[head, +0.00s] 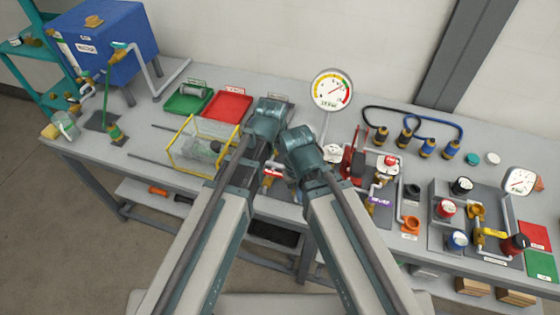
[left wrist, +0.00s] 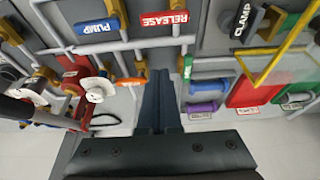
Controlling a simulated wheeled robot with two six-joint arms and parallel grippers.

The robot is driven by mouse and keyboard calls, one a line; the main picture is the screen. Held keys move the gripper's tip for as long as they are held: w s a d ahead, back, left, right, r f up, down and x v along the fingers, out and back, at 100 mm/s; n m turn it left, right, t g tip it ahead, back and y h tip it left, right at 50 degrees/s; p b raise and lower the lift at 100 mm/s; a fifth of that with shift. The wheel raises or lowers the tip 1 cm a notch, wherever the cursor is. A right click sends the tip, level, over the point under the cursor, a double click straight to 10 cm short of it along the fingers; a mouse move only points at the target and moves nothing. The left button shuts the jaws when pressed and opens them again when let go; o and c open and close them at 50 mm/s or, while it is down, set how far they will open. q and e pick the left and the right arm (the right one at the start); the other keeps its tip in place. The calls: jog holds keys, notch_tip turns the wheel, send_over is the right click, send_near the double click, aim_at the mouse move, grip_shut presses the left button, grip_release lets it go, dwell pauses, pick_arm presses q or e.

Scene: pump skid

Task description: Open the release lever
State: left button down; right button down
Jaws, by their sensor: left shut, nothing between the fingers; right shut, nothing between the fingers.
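The red piece lettered RELEASE (left wrist: 165,22) shows at the top of the left wrist view, on the grey pipework beyond my fingertips. In the head view a small red-and-white piece (head: 272,173) shows between my arms and may be the same part; it is partly hidden. My left gripper (head: 270,104) is shut and empty over the bench; its closed fingers also show in the left wrist view (left wrist: 158,78), apart from the red piece. My right gripper (head: 291,132) is shut and empty, just right of and below the left one.
A blue PUMP label (left wrist: 97,26) and a black CLAMP label (left wrist: 243,21) flank the red piece. A yellow-framed clear guard (head: 183,168) stands left of my arms. A pressure gauge (head: 332,89) rises behind them. Valves and fittings crowd the right; the left bench front is fairly clear.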

aim_at(280, 173)
pick_arm(q)
jog(key=b+x, duration=0.9)
jog(key=x, duration=0.1)
jog(key=shift+f+b, duration=0.15)
jog(key=shift+b, duration=0.15)
jog(key=s, duration=0.2)
jog(key=s+a, duration=0.1)
jog(key=s, duration=0.1)
jog(key=shift+a+r, duration=0.15)
jog(key=shift+r, duration=0.1)
jog(key=shift+w, duration=0.15)
